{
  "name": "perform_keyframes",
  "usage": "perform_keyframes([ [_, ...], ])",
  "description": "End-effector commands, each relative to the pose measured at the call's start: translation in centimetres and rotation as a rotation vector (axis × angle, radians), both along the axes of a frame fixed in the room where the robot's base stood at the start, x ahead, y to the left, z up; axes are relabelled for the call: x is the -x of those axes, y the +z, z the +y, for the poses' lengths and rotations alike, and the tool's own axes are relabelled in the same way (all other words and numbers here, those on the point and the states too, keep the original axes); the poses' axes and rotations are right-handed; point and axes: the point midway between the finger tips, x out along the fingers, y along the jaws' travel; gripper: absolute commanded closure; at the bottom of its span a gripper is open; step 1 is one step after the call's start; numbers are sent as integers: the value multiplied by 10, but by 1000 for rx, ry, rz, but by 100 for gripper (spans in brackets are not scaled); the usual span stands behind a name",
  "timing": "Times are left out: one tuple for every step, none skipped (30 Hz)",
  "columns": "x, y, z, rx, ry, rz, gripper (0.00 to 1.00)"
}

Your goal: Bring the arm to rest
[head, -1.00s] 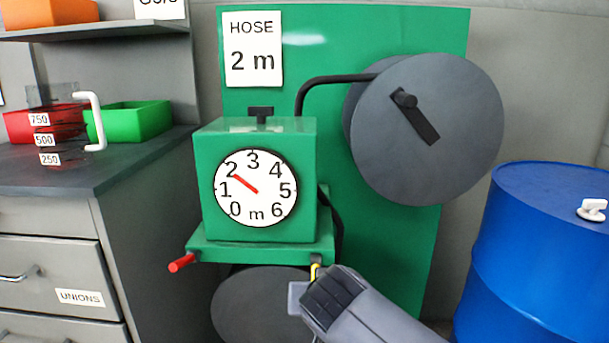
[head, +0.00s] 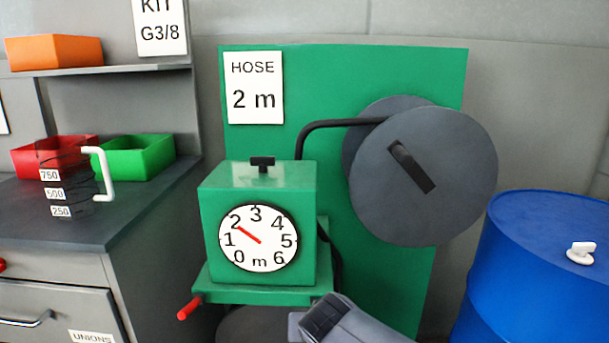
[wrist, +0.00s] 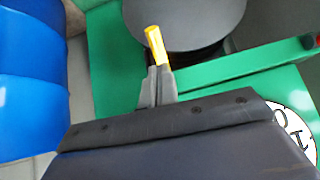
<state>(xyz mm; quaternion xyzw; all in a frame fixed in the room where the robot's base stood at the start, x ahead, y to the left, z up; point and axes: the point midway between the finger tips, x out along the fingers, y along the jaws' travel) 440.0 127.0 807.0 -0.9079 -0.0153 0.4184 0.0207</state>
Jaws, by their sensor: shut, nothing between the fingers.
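My gripper (wrist: 156,84) shows in the wrist view with its grey fingers together and nothing between them. A yellow bar (wrist: 156,46) shows just past the fingertips; I cannot tell whether they touch it. In the head view my dark grey wrist (head: 325,316) is at the bottom edge, in front of the lower right of the green hose machine (head: 212,225). The fingers are not clear there. The dial (head: 257,257) has its red needle near 2.
A blue drum (head: 540,270) stands at the right and shows in the wrist view (wrist: 30,75). A grey reel (head: 440,200) is on the green panel (head: 400,75). A red-tipped crank (head: 189,308) sticks out at lower left. A counter (head: 100,225) with bins is at left.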

Motion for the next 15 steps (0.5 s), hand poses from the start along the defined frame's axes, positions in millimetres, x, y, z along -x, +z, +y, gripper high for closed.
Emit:
perform_keyframes([
  [1, 6, 0, 0, -1, 10, 100],
  [1, 6, 0, 0, -1, 15, 100],
  [1, 7, -1, 0, -2, 20, 100],
  [1, 7, -1, 0, -2, 24, 100],
  [2, 8, -1, 0, -2, 28, 100],
  [1, 8, -1, -1, -3, 35, 100],
  [1, 8, -1, 0, -3, 40, 100],
  [1, 8, -1, -1, -2, 44, 100],
  [0, 8, -1, -1, -3, 49, 100],
  [0, 8, -1, -1, -2, 52, 100],
  [0, 8, -1, -1, -2, 55, 100],
  [0, 8, -1, -2, -2, 58, 100],
  [0, 8, 0, -2, -1, 59, 100],
  [0, 8, 0, -2, -1, 61, 100],
  [0, 7, 0, -2, -1, 62, 100],
])
